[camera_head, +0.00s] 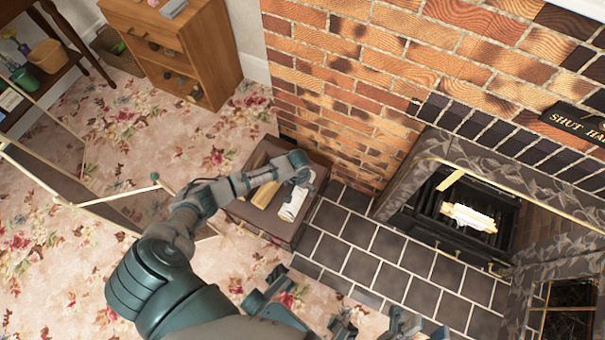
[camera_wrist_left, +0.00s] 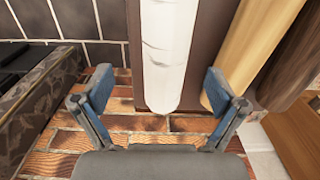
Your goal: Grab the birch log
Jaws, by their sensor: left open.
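The birch log (camera_head: 294,203), pale white with grey marks, lies on a dark brown box (camera_head: 262,222) beside the hearth. In the left wrist view the birch log (camera_wrist_left: 165,45) runs down the middle, its rounded end between my fingers. My left gripper (camera_head: 300,165) is over the far end of the log in the head view. In the left wrist view my left gripper (camera_wrist_left: 160,88) is open, one finger on each side of the log with gaps showing. Whether the log lies at finger depth is unclear.
A yellow split log (camera_wrist_left: 248,45) lies close beside the birch log, next to my right-hand finger in the wrist view. The brick wall (camera_head: 345,75) stands just behind the box. A fireplace grate (camera_head: 450,215) is to the right, past dark hearth tiles (camera_head: 385,265).

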